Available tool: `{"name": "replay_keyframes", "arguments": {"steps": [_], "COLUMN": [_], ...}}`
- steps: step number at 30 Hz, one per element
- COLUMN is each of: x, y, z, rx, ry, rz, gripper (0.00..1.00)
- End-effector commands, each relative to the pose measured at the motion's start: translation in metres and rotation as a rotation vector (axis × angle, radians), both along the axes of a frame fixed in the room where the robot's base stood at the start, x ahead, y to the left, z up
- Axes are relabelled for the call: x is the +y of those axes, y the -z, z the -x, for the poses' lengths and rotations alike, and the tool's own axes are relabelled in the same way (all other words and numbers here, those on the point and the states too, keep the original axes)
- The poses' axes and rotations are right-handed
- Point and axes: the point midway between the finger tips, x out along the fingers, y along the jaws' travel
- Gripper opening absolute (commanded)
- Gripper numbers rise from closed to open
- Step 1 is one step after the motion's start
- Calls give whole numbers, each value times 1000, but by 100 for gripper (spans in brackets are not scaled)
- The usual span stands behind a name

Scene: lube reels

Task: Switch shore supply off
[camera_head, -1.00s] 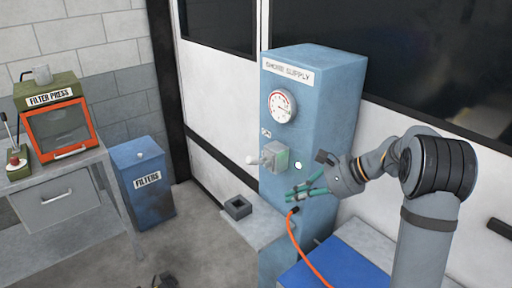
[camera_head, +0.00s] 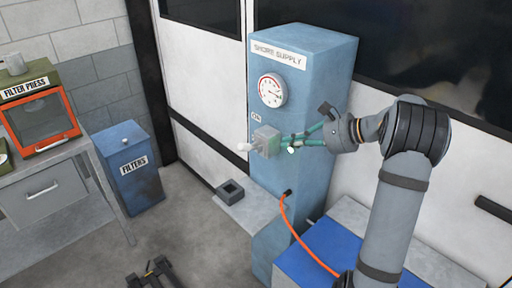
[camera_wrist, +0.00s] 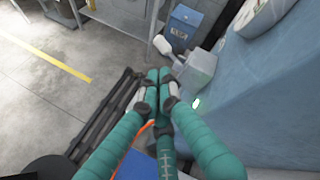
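The blue shore supply cabinet (camera_head: 330,100) stands in the middle of the head view. A grey switch box (camera_head: 267,139) sits on its front below the gauge. A pale lever handle (camera_head: 244,147) sticks out from the box toward the left. In the wrist view the switch box (camera_wrist: 200,68) and the lever's rounded end (camera_wrist: 162,45) lie just beyond my fingertips. My gripper (camera_head: 286,141) has green fingers at the box's right side in the head view. In the wrist view the fingertips (camera_wrist: 160,78) are together with nothing visible between them. Contact with the box cannot be told.
A round gauge (camera_head: 272,90) is above the switch box. A small lit lamp (camera_head: 291,150) is beside my fingers. An orange cable (camera_head: 298,240) hangs from the cabinet. A grey block (camera_head: 230,190) lies on the low ledge. A blue filters bin (camera_head: 130,175) stands at left.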

Motion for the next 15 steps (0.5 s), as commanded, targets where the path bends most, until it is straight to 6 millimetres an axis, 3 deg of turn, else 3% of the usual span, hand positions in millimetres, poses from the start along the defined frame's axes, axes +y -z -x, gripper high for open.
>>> {"name": "replay_keyframes", "arguments": {"steps": [15], "x": [79], "y": [43], "z": [-37], "rx": [4], "ry": [-2], "rz": [0], "gripper": [0]}}
